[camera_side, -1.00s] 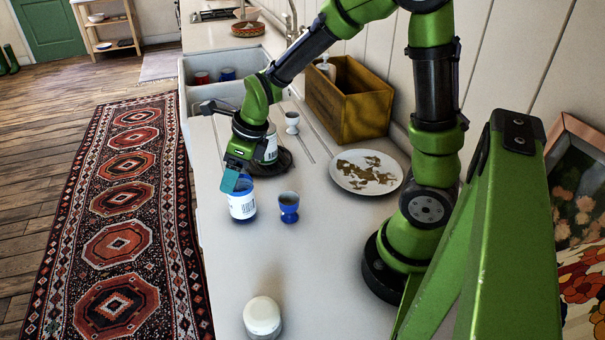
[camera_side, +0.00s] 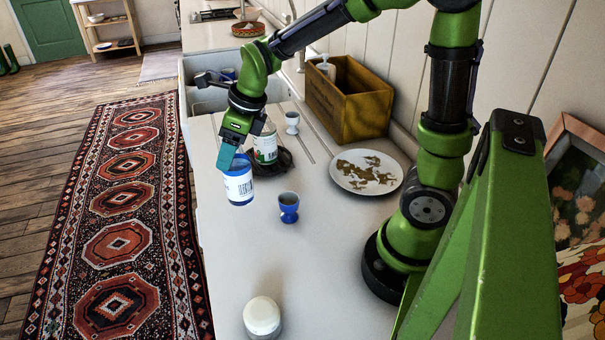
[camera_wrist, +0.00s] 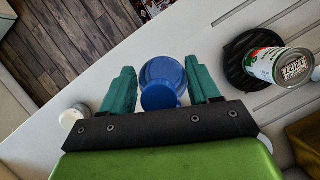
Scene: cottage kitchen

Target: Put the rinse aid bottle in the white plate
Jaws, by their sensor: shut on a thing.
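My gripper (camera_side: 229,160) is shut on a blue bottle with a white barcode label (camera_side: 239,187), which I take to be the rinse aid bottle. The bottle hangs slightly tilted, a little above the counter. In the wrist view, its blue top (camera_wrist: 163,72) sits between the two teal fingers of my gripper (camera_wrist: 162,85). The white plate (camera_side: 366,172), with a brown pattern, lies on the counter to the right, near my arm's base. It holds no objects and is out of the wrist view.
A can (camera_side: 265,146) stands on a dark mat (camera_wrist: 239,63) behind the bottle. A white egg cup (camera_side: 292,122) and wooden box (camera_side: 349,103) are farther back. A white-lidded jar (camera_side: 262,316) stands in front.

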